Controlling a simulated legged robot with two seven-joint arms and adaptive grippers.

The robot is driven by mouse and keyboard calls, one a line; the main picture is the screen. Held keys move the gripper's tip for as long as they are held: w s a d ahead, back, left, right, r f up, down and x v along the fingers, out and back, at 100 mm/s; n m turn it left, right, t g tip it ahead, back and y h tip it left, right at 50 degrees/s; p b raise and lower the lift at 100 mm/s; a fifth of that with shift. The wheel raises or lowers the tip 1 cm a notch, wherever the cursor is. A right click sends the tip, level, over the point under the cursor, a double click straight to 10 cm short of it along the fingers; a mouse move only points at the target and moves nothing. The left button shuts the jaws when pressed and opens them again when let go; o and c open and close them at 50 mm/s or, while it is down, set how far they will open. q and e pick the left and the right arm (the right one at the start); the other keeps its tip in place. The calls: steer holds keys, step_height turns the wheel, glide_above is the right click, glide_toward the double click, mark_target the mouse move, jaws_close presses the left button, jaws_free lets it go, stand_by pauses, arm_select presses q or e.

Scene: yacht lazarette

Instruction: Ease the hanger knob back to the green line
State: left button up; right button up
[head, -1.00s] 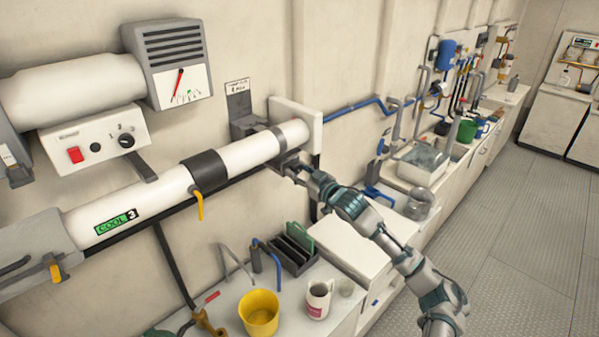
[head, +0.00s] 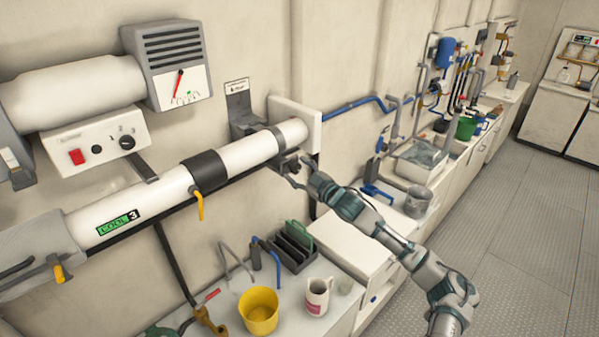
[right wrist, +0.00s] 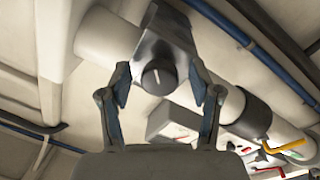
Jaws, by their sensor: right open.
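The hanger knob (right wrist: 158,77) is a round dark knob with a pale pointer mark, on the underside of a grey metal hanger bracket (right wrist: 163,38) around the white pipe. In the right wrist view my right gripper (right wrist: 159,84) is open, with one finger on each side of the knob and gaps between. In the head view my right gripper (head: 296,172) is below the pipe's far end and largely covers the knob. I see no green line by the knob. My left gripper is not in view.
The white pipe (head: 245,150) has a yellow-handled valve (head: 200,205). A gauge box (head: 178,65) with red needle and green marks hangs above. Below are a yellow bucket (head: 259,312), a mug (head: 317,296) and a dark rack (head: 293,248) on the counter. Floor at right is clear.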

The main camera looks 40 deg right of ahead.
steer(key=shift+s+d+f, duration=0.1)
steer(key=shift+s+f, duration=0.1)
steer(key=shift+s, duration=0.7)
steer(key=s, duration=1)
steer(key=shift+s, duration=0.15)
